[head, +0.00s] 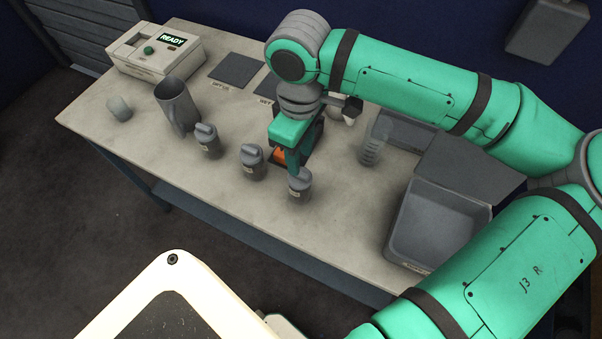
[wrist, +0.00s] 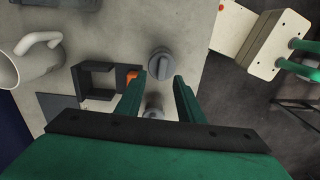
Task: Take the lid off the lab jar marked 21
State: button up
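Several small grey lidded jars stand in a slanting row on the bench: a left jar (head: 207,140), a middle jar (head: 253,163) and a right jar (head: 300,186). Each has a ridged grey lid and a pale label; I cannot read the numbers, so I cannot tell which is 21. My gripper (head: 293,168) points down just behind the right jar's lid. In the wrist view my gripper (wrist: 160,78) is open and empty, with one lid (wrist: 160,63) just beyond the fingertips. Another jar (wrist: 154,108) shows lower between the fingers, partly hidden.
A black bracket with orange (wrist: 97,80) stands close beside one finger. A clear graduated vessel (head: 372,150) and a grey tray (head: 437,225) are right. The front bench strip is clear.

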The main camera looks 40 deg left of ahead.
aim_at(300, 176)
jog(key=shift+s+d+f, duration=0.1)
jog(key=shift+s+f, duration=0.05)
jog(key=shift+f, duration=2.45)
jog(key=c, duration=0.8)
grip_shut()
